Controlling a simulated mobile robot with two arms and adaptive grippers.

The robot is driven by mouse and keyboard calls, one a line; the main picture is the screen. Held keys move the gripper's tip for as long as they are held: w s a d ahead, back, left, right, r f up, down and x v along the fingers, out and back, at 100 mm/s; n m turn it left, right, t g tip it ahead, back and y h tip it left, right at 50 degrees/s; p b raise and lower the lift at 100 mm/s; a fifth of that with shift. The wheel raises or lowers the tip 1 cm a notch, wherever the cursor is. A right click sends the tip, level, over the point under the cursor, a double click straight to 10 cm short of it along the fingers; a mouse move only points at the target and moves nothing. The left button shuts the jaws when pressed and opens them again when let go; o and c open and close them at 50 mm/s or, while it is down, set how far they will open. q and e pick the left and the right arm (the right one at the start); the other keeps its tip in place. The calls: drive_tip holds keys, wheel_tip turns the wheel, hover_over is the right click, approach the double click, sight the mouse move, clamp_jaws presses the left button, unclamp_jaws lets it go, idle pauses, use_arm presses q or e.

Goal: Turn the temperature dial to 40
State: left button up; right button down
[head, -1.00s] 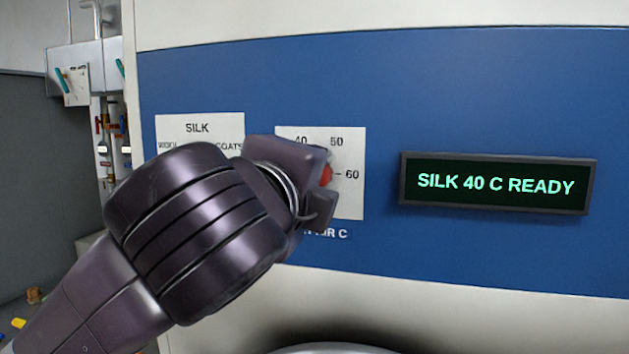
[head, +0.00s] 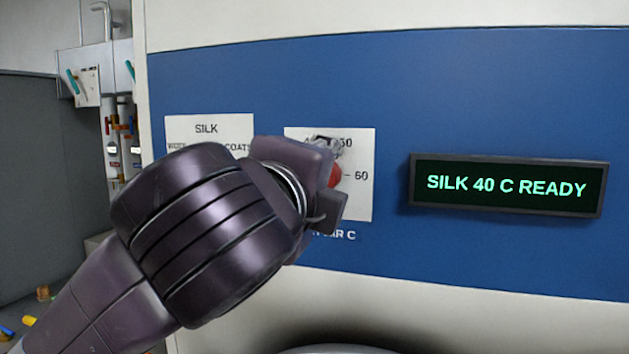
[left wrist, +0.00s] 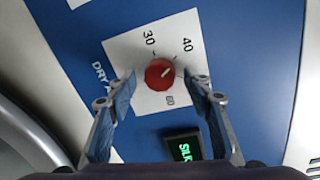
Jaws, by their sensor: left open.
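The red temperature dial (left wrist: 159,74) sits on a white plate (left wrist: 117,45) marked with temperatures. In the left wrist view its pale pointer line points toward the 40 mark. In the head view the dial (head: 334,175) is mostly hidden behind my left gripper (head: 333,172). My left gripper also shows in the left wrist view (left wrist: 160,84), open, with one finger on each side of the dial and a gap to it. The display (head: 506,187) reads "SILK 40 C READY". My right gripper is not in view.
A white fabric label plate (head: 210,125) headed "SILK" is left of the dial plate, partly covered by my arm. The blue panel (head: 480,90) is flat and clear above the display. Pipes and valves (head: 115,130) stand at the far left.

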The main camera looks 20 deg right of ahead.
use_arm(q)
drive_tip(key=f+v, duration=0.1)
drive_tip(key=v, duration=1)
drive_tip(key=shift+s+a+r, duration=0.25)
drive_tip(key=shift+s+r, duration=0.05)
drive_tip(key=shift+r, duration=0.2)
